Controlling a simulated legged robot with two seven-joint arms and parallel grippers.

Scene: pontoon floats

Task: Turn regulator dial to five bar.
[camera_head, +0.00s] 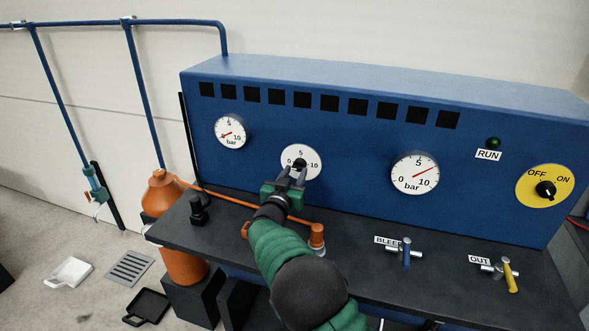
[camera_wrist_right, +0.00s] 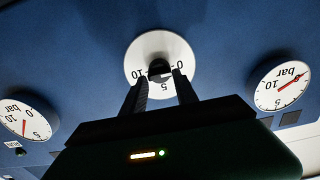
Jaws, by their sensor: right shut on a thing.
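The regulator dial (camera_head: 301,150) is a white disc marked 0, 5 and 10 on the blue panel. It shows upside down in the wrist view (camera_wrist_right: 162,45). Its dark centre knob (camera_wrist_right: 160,69) sits between the fingertips of my right gripper (camera_head: 291,174), which is shut on it. The fingers and shadow hide much of the knob, and I cannot tell where its pointer stands. The left gauge (camera_head: 231,131) has its red needle low, near 0. The right gauge (camera_head: 415,173) has its needle between 5 and 10. My left gripper is not in view.
A yellow OFF/ON switch (camera_head: 545,187) and a RUN lamp (camera_head: 493,143) are on the panel's right. BLEED (camera_head: 406,252) and OUT (camera_head: 503,273) valves stand on the dark shelf. An orange hose (camera_head: 235,202) and an orange bottle (camera_head: 182,262) are at left.

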